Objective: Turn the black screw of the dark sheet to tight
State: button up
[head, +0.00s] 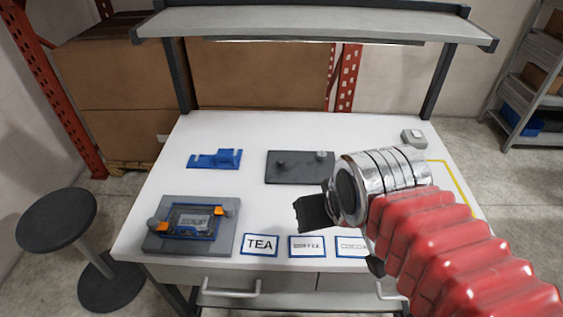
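The dark sheet (300,174) lies flat near the middle of the white table. Two small knob-like screws stand on it. The left one (281,162) looks dark, and the right one (320,156) looks grey and sits near the far right corner. My gripper (312,213) hangs over the table in front of the sheet, pointing left, apart from both screws. My arm hides the sheet's front right corner. Whether the fingers are open is unclear.
A grey plate (151,240) with a blue frame (175,217) and orange clips lies front left. A blue bracket (215,160) lies behind it. TEA (261,245), COFFEE (307,247) and COCOA cards line the front edge. A shelf (310,24) overhangs the back. A small grey box (413,137) stands back right.

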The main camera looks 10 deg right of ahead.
aim_at(280, 161)
jog(key=k, duration=1.3)
jog(key=u, duration=0.5)
jog(key=i, duration=1.75)
jog(key=z, duration=0.15)
